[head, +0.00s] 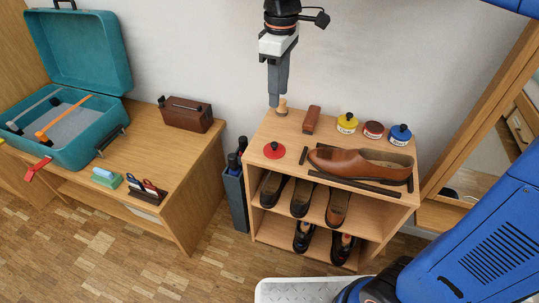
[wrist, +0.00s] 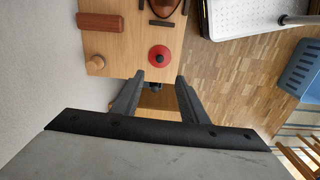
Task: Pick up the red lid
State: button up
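The red lid (head: 274,150) is a flat red disc with a dark knob, lying on the top board of the small wooden shoe shelf (head: 262,128), near its left side. In the wrist view the red lid (wrist: 159,56) is just beyond the fingertips, in line with the gap. My gripper (head: 275,100) hangs fingers-down above the shelf's back left corner, by a wooden knob-shaped piece (head: 282,106). In the wrist view my gripper (wrist: 161,78) is open, with nothing between its fingers. It is apart from the lid.
A brown shoe (head: 360,163) lies right of the lid, with dark strips around it. A brown brush (head: 311,120) and several tins, one with a blue lid (head: 401,133), stand at the back. A desk with an open teal case (head: 85,130) is at left.

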jog(key=a, duration=0.1)
send_over(274, 144)
notch_tip(274, 144, down, 12)
jog(key=shift+s+a+r, duration=0.1)
jog(key=shift+a, duration=0.05)
jog(key=shift+w+d+f, duration=0.1)
jog(key=shift+f, duration=1.35)
jog(key=shift+w+d+f, duration=0.1)
jog(key=shift+f, duration=1.3)
grip_shut()
